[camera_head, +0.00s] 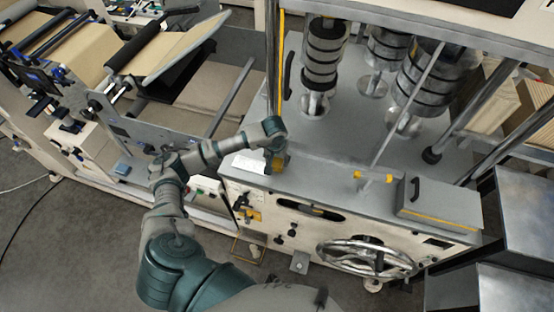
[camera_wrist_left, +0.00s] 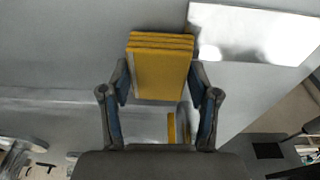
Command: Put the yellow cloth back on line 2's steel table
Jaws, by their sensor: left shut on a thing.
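The yellow cloth (camera_wrist_left: 160,75) is a folded, layered block between the two fingers of my left gripper (camera_wrist_left: 159,88) in the left wrist view. The fingers are shut on its sides. In the head view my left gripper (camera_head: 276,152) points down at the front left edge of a grey machine top (camera_head: 330,160), and a little of the cloth (camera_head: 278,167) shows below it. I cannot tell whether the cloth touches the grey surface. No separate steel table can be made out for certain. My right gripper is not in view.
A white sheet (camera_head: 249,163) lies just left of the gripper. Steel rollers (camera_head: 323,60) stand at the back. A yellow-ended T-handle (camera_head: 374,179) and a grey box (camera_head: 440,203) are to the right. A handwheel (camera_head: 365,258) juts from the front. Bare grey surface lies between.

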